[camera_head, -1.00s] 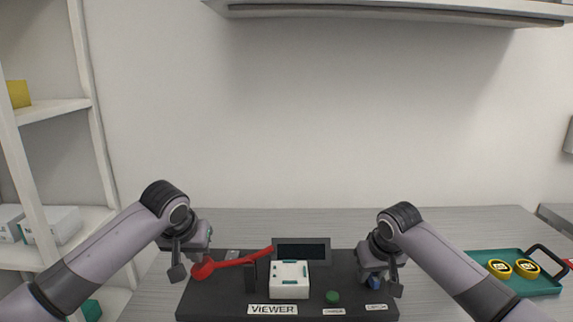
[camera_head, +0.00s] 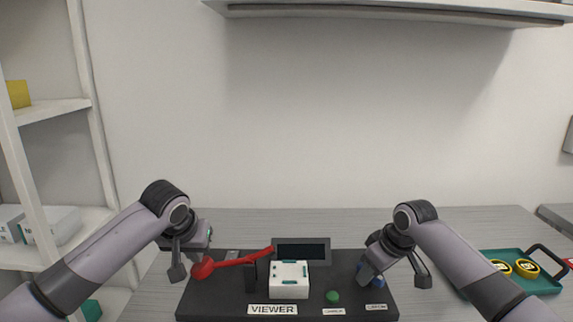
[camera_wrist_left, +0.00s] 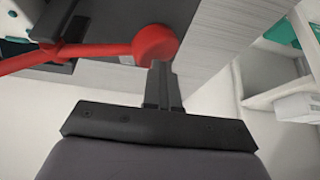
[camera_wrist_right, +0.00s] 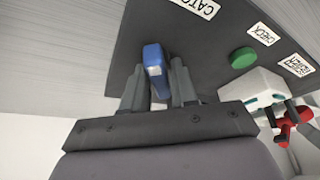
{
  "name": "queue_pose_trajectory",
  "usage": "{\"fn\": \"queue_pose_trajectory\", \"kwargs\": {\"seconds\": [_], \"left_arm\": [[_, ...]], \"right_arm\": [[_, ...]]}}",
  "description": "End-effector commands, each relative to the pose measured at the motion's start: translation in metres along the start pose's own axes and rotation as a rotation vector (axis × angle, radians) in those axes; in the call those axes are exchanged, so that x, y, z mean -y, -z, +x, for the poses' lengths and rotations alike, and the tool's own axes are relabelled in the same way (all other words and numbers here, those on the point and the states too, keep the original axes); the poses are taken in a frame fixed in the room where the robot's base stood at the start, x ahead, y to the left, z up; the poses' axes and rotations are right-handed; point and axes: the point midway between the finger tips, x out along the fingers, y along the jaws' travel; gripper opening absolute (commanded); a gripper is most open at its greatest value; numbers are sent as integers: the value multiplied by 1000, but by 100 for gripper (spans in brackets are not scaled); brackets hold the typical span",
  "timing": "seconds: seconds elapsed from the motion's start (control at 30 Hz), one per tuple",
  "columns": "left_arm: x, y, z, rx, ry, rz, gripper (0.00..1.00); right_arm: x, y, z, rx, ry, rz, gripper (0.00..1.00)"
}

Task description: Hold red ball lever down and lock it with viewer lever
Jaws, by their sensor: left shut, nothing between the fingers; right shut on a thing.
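The red ball lever (camera_head: 232,262) slopes across the left of the black base, its ball end (camera_head: 203,269) at the left. My left gripper (camera_head: 197,266) is shut and empty beside the ball. In the left wrist view its closed fingers (camera_wrist_left: 161,80) are close to the red ball (camera_wrist_left: 154,45); I cannot tell if they touch it. My right gripper (camera_wrist_right: 163,85) is shut on the blue lever (camera_wrist_right: 154,62) at the base's right end. In the head view this blue lever (camera_head: 378,281) is partly hidden by the gripper. A "VIEWER" label (camera_head: 273,309) is on the front edge.
A white block (camera_head: 289,280), a dark screen (camera_head: 301,250) and a green button (camera_head: 332,296) are on the black base (camera_head: 222,300). A teal tray (camera_head: 541,284) with yellow round pieces (camera_head: 526,268) is at the right. Shelves (camera_head: 95,217) stand at the left.

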Motion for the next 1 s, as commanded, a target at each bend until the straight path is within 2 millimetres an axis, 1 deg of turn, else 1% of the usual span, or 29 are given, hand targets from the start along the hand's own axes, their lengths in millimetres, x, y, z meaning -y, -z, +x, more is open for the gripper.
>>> {"fn": "queue_pose_trajectory", "kwargs": {"seconds": [0.03,0.27,0.67,1.0], "left_arm": [[-6,-1,0,1,-13,5,0],[-6,-1,0,1,-12,5,0],[-5,-1,0,1,-12,5,0],[-5,-2,0,2,-11,5,0]], "right_arm": [[2,1,0,-1,22,-38,10],[3,1,0,-1,80,-176,10],[3,1,0,-1,93,-206,10],[3,2,0,-2,198,-450,10]]}}
